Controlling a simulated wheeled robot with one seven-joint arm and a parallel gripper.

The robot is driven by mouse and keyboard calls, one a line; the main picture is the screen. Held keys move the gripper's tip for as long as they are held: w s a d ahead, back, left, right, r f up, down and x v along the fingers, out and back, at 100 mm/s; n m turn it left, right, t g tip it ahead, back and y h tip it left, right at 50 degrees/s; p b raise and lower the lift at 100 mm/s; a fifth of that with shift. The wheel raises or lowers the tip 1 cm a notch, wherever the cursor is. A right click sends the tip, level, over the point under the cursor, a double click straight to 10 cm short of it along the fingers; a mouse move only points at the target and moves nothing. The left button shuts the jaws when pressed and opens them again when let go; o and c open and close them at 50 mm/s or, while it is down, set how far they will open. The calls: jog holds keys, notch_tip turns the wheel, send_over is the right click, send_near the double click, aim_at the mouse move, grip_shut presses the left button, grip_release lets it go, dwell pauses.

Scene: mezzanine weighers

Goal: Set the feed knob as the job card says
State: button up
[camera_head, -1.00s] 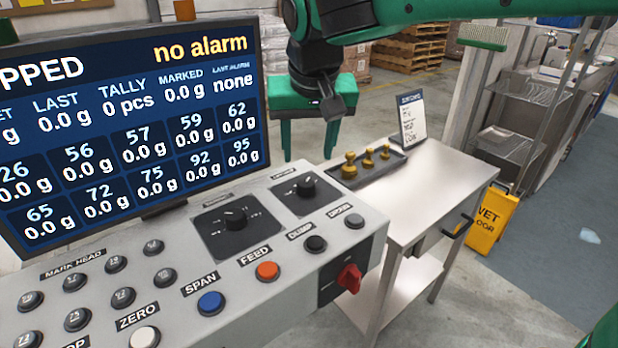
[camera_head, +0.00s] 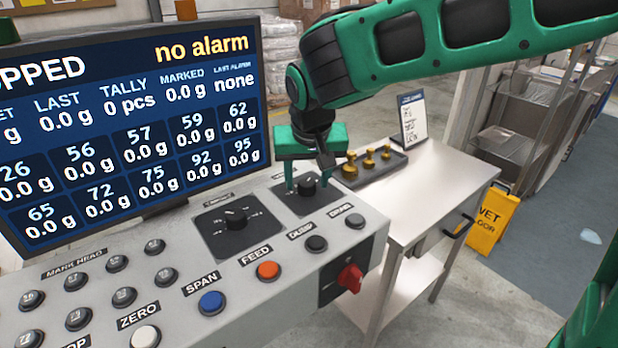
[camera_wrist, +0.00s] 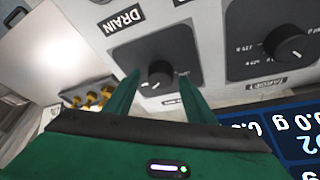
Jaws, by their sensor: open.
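Two black rotary knobs sit on the sloping console top. The right-hand knob (camera_head: 307,188), on its dark square plate, also shows in the wrist view (camera_wrist: 160,73). The left-hand knob (camera_head: 235,218) shows at the right of the wrist view (camera_wrist: 288,42). I cannot read either knob's label surely. My gripper (camera_head: 308,182) is open over the right-hand knob, one green finger on each side of it; I cannot tell whether they touch it. The job card (camera_head: 412,118) stands upright at the back of the side table; its writing is too small to read.
The monitor (camera_head: 130,125) stands close to the left of my gripper. Push buttons, including orange feed (camera_head: 268,270) and blue span (camera_head: 211,302), line the console's front. A red switch (camera_head: 350,278) is on its end. A tray of brass weights (camera_head: 368,163) lies on the side table (camera_head: 440,185).

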jog(key=c, duration=1)
